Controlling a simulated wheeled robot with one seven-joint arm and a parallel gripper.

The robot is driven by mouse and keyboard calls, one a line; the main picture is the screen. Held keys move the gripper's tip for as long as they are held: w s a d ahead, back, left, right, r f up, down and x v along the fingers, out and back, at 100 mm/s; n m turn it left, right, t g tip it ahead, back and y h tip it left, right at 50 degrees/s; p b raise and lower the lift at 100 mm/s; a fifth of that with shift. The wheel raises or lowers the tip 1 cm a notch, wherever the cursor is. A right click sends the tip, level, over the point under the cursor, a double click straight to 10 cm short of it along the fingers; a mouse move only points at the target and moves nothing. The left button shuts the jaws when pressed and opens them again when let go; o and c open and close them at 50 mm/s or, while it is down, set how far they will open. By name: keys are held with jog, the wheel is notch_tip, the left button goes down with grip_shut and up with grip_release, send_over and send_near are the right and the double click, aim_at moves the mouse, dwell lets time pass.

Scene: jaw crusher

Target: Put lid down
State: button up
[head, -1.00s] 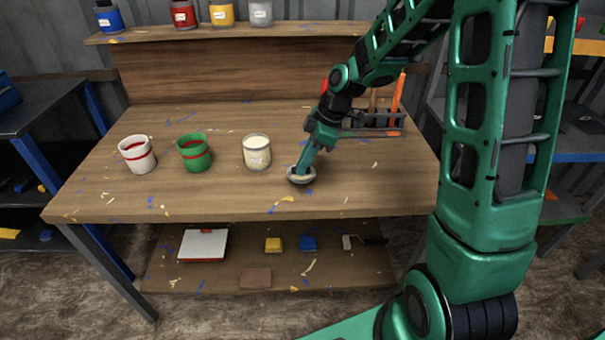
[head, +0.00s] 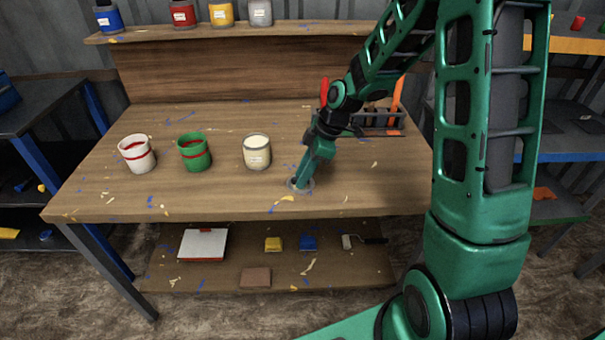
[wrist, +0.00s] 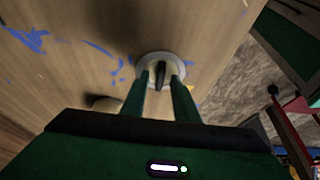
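The round grey lid (head: 293,187) lies flat on the wooden table, to the right of and in front of the cream paint can (head: 257,152). In the wrist view the pale lid disc (wrist: 180,66) has a dark upright handle (wrist: 161,76) at its middle. My gripper (head: 301,183) points down at the lid. In the wrist view my gripper (wrist: 160,78) has one finger on each side of the handle, with a narrow gap showing, so it looks open. The fingertips partly hide the lid.
A white can (head: 137,154) and a green can (head: 194,153), both with red paint, stand at the left. A tool rack (head: 380,122) stands behind my arm. The table's front edge (head: 240,216) is close to the lid. Table front right is clear.

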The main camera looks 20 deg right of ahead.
jog(key=v, duration=1.2)
jog(key=s+d+m+h, duration=0.1)
jog(key=s+d+m, duration=0.3)
jog(key=s+m, duration=0.3)
jog(key=s+d+r+m+g+h, duration=0.1)
jog(key=s+d+m, duration=0.3)
jog(key=s, duration=0.9)
jog(key=s+d+r+m+h, duration=0.1)
jog(key=s+d+m, duration=0.3)
jog(key=s+m, duration=0.5)
jog(key=shift+s+d+r+m+g+h, duration=0.2)
jog(key=shift+s+r+m+g+h, duration=0.1)
jog(key=shift+s+m+h, duration=0.25)
jog(key=shift+w, duration=0.15)
